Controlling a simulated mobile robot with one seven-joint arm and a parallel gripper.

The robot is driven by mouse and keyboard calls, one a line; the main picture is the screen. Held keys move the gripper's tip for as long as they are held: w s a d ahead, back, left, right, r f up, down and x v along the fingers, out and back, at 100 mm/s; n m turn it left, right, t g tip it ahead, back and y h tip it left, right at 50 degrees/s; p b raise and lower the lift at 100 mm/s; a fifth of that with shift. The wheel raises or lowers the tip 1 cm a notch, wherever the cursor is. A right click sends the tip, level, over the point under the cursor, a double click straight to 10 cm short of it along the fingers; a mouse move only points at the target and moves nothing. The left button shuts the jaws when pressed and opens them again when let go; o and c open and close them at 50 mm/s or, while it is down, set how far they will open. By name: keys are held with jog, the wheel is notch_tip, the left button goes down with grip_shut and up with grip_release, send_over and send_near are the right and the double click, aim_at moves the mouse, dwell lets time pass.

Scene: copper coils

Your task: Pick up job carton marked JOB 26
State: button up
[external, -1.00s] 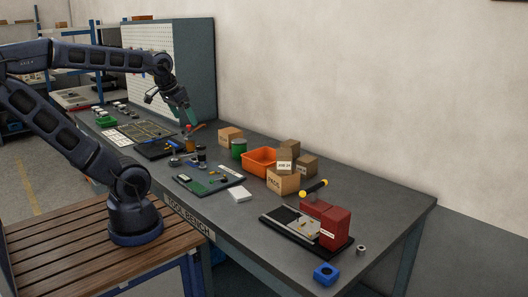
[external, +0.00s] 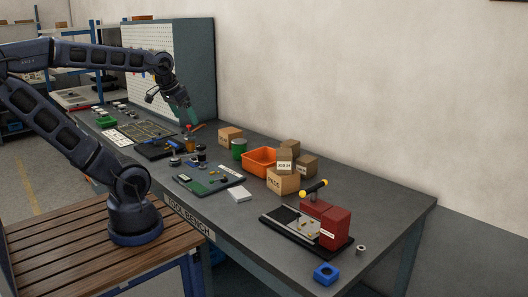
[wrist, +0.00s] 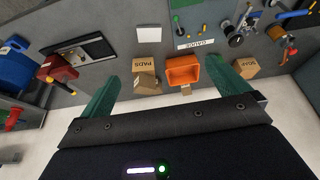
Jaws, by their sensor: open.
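My gripper (external: 186,113) is open and empty above the far part of the bench, well left of the cartons. Its green fingers (wrist: 167,72) are wide apart.
The orange bin (external: 259,160) and green can (external: 239,148) are left of the cartons, with a further carton (external: 231,136) behind. A red block fixture (external: 325,222) with a yellow-ended handle stands at right. The wall and pegboard (external: 150,55) bound the bench's back.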

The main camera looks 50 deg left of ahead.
jog(key=w+d+r+n+g+h, duration=0.1)
jog(key=w+n, duration=0.2)
jog(key=w, duration=0.5)
jog(key=w+d+r+n, duration=0.1)
jog(key=w+r+n, duration=0.1)
jog(key=w, duration=0.6)
jog(key=n+g+h, duration=0.3)
jog(key=n, duration=1.1)
send_over(306, 159)
jog(key=a, duration=0.3)
jog(key=f, duration=2.5)
jog(key=shift+s+a+f, duration=0.1)
jog(key=shift+a+f, duration=0.1)
jog(key=shift+f, duration=0.05)
jog(key=shift+f+h, duration=0.2)
jog(key=shift+h, duration=0.1)
jog(key=x, duration=0.5)
jog(key=shift+f, duration=0.2)
jog(key=shift+w+x, duration=0.15)
jog(key=shift+x, duration=1.2)
jog(key=shift+w+x, duration=0.2)
jog(key=shift+x, duration=1.15)
jog(key=c, duration=1)
